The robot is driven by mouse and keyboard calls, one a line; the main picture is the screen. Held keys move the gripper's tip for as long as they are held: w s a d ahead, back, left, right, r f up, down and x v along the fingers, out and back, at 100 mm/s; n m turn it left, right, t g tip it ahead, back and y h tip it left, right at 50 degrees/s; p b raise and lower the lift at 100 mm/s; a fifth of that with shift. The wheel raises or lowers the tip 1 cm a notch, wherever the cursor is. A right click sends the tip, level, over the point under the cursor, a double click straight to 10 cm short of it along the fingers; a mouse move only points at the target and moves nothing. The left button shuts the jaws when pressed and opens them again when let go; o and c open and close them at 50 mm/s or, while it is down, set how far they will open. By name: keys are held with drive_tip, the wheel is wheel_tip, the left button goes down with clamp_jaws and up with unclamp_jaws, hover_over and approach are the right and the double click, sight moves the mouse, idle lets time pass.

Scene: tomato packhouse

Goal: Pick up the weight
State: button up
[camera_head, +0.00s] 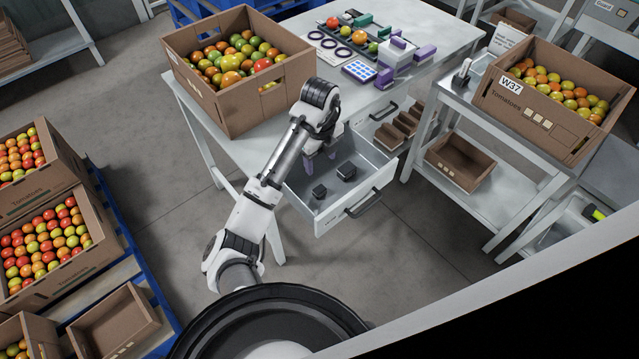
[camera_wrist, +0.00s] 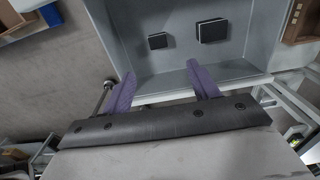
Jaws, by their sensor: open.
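Two small dark blocks, which look like weights, lie apart on the floor of an open grey drawer (camera_head: 368,157). One weight (camera_head: 319,191) is nearer the drawer front at left, and the other weight (camera_head: 346,171) is to its right. In the wrist view, a smaller-looking weight (camera_wrist: 157,41) is at left and a larger-looking weight (camera_wrist: 212,31) at right, both beyond my fingertips. My gripper (camera_head: 319,161) has purple fingers spread apart over the drawer's left part. In the wrist view my gripper (camera_wrist: 161,72) is open and empty.
A tomato box (camera_head: 213,98) stands on the white table (camera_head: 188,98) beside my arm. A side table at right carries another tomato box (camera_head: 545,115) and a smaller empty box (camera_head: 459,160) below.

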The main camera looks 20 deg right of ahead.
wheel_tip(320, 180, down, 9)
drive_tip(key=b, duration=0.4)
drive_tip(key=shift+s+r, duration=0.15)
drive_tip(key=shift+r, duration=0.05)
drive_tip(key=shift+w+a+f+p, duration=0.15)
drive_tip(key=shift+f+p, duration=0.15)
drive_tip(key=shift+f, duration=1)
drive_tip(key=shift+w+f+p, duration=0.1)
drive_tip(key=shift+f+p, duration=0.15)
drive_tip(key=shift+f, duration=1.05)
drive_tip(key=c, duration=1.1)
drive_tip(key=shift+c, duration=0.4)
drive_tip(key=shift+r, duration=0.15)
